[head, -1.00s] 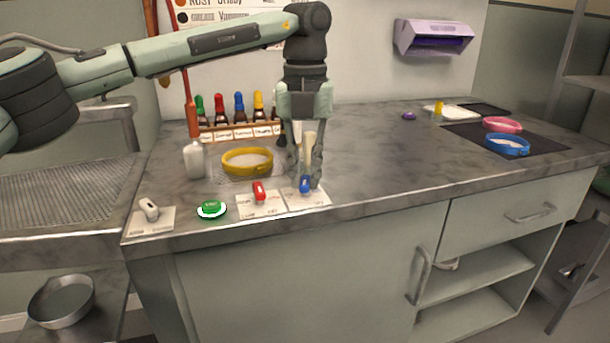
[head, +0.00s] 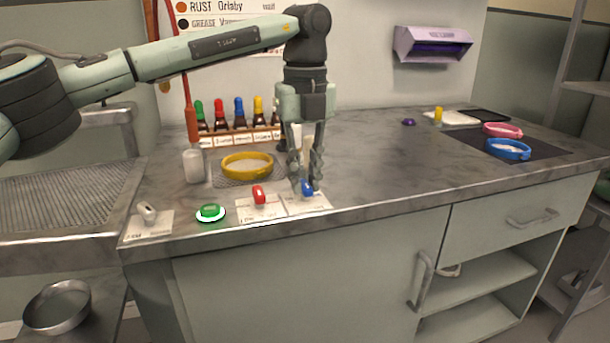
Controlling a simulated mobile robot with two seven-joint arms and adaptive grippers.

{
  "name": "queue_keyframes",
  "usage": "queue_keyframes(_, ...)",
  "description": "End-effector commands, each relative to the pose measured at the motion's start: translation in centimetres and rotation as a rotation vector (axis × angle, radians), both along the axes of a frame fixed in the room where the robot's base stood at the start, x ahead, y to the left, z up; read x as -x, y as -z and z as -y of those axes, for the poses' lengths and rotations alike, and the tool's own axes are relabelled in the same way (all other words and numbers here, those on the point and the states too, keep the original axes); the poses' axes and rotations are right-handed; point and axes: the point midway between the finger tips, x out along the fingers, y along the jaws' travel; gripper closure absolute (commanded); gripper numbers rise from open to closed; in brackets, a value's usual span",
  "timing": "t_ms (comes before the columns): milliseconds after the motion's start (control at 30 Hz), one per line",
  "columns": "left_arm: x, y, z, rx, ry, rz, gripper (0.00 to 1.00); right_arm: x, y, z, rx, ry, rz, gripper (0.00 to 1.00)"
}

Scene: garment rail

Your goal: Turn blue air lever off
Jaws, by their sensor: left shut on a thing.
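The blue air lever (head: 308,188) stands on a white labelled plate (head: 311,204) near the counter's front edge. My left gripper (head: 306,187) comes down over it from above, with its fingertips at the lever. It is shut on the lever, and the fingers hide part of it. The lever's handle appears tilted; its exact angle and the small print on the plate are hard to read. My right gripper is not in view.
A red lever (head: 259,195) on its own plate stands just left of the blue one. Further left are a green button (head: 210,212) and a white switch (head: 147,212). A yellow ring-shaped dish (head: 247,166) and a bottle rack (head: 238,136) stand behind. The counter's right middle is clear.

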Motion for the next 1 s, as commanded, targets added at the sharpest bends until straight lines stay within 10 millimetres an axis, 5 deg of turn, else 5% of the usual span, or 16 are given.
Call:
queue_keyframes(200,-0.1,-0.2,0.0,0.002,-0.003,0.005,1.0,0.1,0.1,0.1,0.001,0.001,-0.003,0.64)
queue_keyframes(233,-0.1,-0.2,0.0,0.002,-0.003,0.005,0.81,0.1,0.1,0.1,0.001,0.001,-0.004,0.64)
queue_keyframes(367,-0.1,-0.1,0.0,0.002,-0.002,0.004,0.65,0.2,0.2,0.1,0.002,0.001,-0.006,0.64)
queue_keyframes(767,-0.1,-0.8,0.0,0.0,0.0,0.002,0.64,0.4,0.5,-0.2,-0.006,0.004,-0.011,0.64)
queue_keyframes(1000,-0.1,-5.3,0.0,0.002,-0.002,0.006,0.64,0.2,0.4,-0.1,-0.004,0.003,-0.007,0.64)
